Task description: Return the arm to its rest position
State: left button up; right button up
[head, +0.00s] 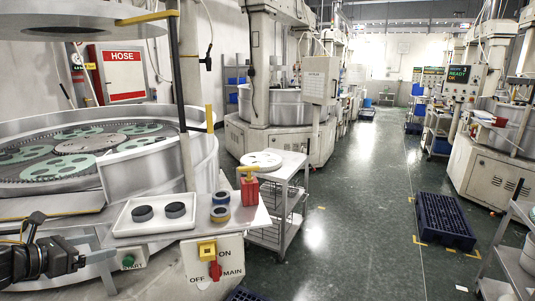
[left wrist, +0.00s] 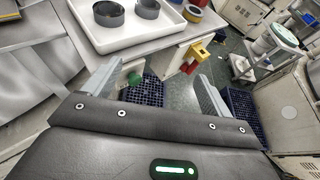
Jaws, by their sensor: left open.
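My left gripper (head: 98,254) comes in low at the left edge of the head view, in front of the lapping machine. Its pale fingers point right, near the front edge of the bench below the white tray (head: 120,229). In the left wrist view the two fingers of the gripper (left wrist: 155,88) stand wide apart with nothing between them. The white tray (left wrist: 118,38) lies just beyond the fingers there and holds two dark rings (head: 175,210). My right gripper is in neither view.
A lapping machine (head: 150,168) stands behind the tray. Tape rolls (head: 220,213) and a red bottle (head: 249,190) stand right of it. A yellow-and-red switch (head: 208,251) is on the bench front.

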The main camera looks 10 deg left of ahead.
pick_arm(q)
jog(key=w+a+f+n+y, duration=0.3)
jog(key=a+f+n+y, duration=0.2)
jog(key=a+f+n, duration=1.1)
jog(key=s+f+n+g+y, duration=0.1)
jog(key=s+f+n, duration=0.4)
jog(key=f, duration=0.4)
jog(key=s+f+n+g+y, duration=0.15)
jog(key=s+f+n, duration=0.3)
jog(key=f, duration=0.45)
jog(key=s+f+n+g, duration=0.2)
jog(key=s+f+n, duration=0.3)
jog(key=f, duration=0.5)
jog(key=s+d+f+n+g, duration=0.2)
jog(key=s+d+f+n, duration=0.1)
jog(key=s+d+f, duration=0.65)
jog(key=s+d+f+n+g, duration=0.3)
jog(key=s+d+f, duration=0.4)
jog(key=s+f, duration=0.4)
jog(key=s+d+f+h, duration=0.1)
jog(key=s+d+f, duration=0.1)
jog(key=d, duration=0.5)
jog(key=s+d+f+g+h, duration=0.1)
jog(key=s+d, duration=0.3)
jog(key=d, duration=0.4)
jog(key=s+d+f+g+h, duration=0.1)
jog(key=s+d+f, duration=0.2)
jog(key=d, duration=0.4)
jog(key=shift+d+f, duration=0.35)
jog(key=shift+f, duration=0.2)
